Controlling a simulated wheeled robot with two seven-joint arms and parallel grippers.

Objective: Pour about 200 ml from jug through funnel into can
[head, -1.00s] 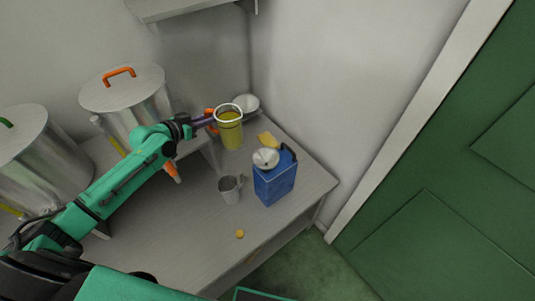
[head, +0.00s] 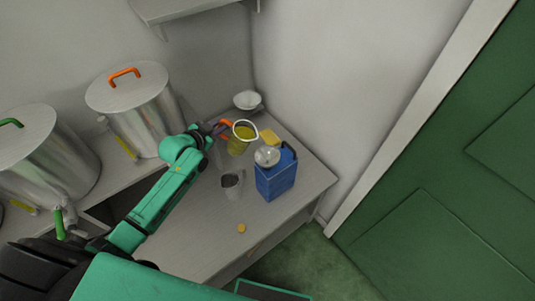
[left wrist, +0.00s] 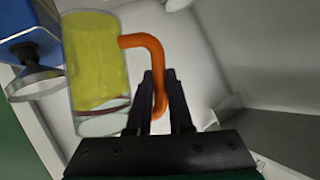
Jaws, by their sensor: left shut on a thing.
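The clear jug (head: 240,148) holds yellow-green oil and has an orange handle. My left gripper (head: 220,130) is shut on that handle; the left wrist view shows the handle (left wrist: 155,60) between the fingers (left wrist: 160,95). The jug looks close to upright, beside and behind the funnel, with no stream of oil visible. The pale funnel (head: 267,156) sits on top of the blue can (head: 275,182); funnel (left wrist: 35,82) and can (left wrist: 22,22) also show in the left wrist view, partly cut off. The can's opening is hidden under the funnel. My right gripper is out of view.
A grey metal cup (head: 232,186) stands left of the can. A yellow cap (head: 241,228) lies near the table's front. A yellow block (head: 269,137) and a white bowl (head: 247,100) are behind. Large metal vats (head: 135,110) stand at left.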

